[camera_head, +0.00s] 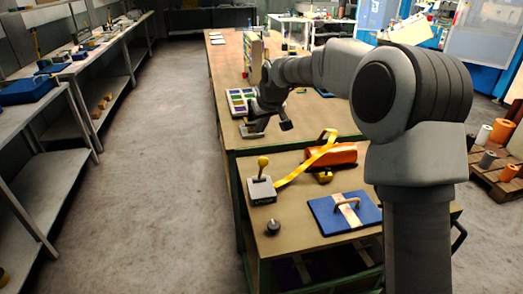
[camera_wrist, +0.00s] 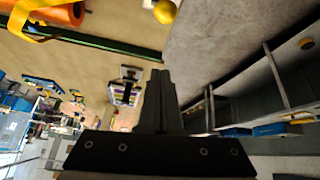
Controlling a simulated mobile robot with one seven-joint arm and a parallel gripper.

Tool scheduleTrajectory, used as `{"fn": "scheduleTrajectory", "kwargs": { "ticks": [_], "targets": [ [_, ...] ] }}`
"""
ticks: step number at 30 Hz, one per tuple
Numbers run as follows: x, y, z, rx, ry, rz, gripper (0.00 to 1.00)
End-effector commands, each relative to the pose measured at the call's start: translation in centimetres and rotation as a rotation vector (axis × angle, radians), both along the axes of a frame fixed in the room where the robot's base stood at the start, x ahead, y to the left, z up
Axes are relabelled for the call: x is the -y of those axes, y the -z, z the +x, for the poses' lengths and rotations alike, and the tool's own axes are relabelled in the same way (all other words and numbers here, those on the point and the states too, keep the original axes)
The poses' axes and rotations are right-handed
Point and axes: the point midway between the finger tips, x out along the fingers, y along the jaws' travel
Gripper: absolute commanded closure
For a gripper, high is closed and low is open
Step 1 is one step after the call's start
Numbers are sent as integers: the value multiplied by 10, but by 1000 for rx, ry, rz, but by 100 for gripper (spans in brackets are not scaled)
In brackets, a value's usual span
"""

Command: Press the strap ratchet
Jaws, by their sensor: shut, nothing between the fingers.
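An orange roll (camera_head: 330,154) lies on the near bench with a yellow strap (camera_head: 298,170) looped over it and trailing left. A small yellow piece (camera_head: 325,176) sits at the roll's front; I cannot tell whether it is the ratchet. Left of it stands a grey box with a yellow-knobbed lever (camera_head: 263,162). The roll (camera_wrist: 62,12), strap (camera_wrist: 22,22) and yellow knob (camera_wrist: 165,11) show at the wrist view's top edge. My gripper (camera_head: 286,125) is shut and empty, behind the roll and lever and apart from both. Its closed fingers (camera_wrist: 158,75) point up in the wrist view.
A blue plate with a handle (camera_head: 345,213) and a dark knob (camera_head: 273,227) lie at the near bench's front. A colored tray (camera_head: 240,101) and a grey fixture (camera_head: 250,131) sit on the bench behind. Open floor (camera_head: 170,160) lies left.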

Motion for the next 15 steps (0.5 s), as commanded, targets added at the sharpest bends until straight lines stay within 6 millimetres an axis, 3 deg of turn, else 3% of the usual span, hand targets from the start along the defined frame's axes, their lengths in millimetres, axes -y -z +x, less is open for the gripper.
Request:
{"fn": "scheduleTrajectory", "kwargs": {
  "ticks": [5,15],
  "targets": [
    [-2,8,4,-3,0,0,100],
    [-14,59,32,-4,0,-1,100]
  ]
}}
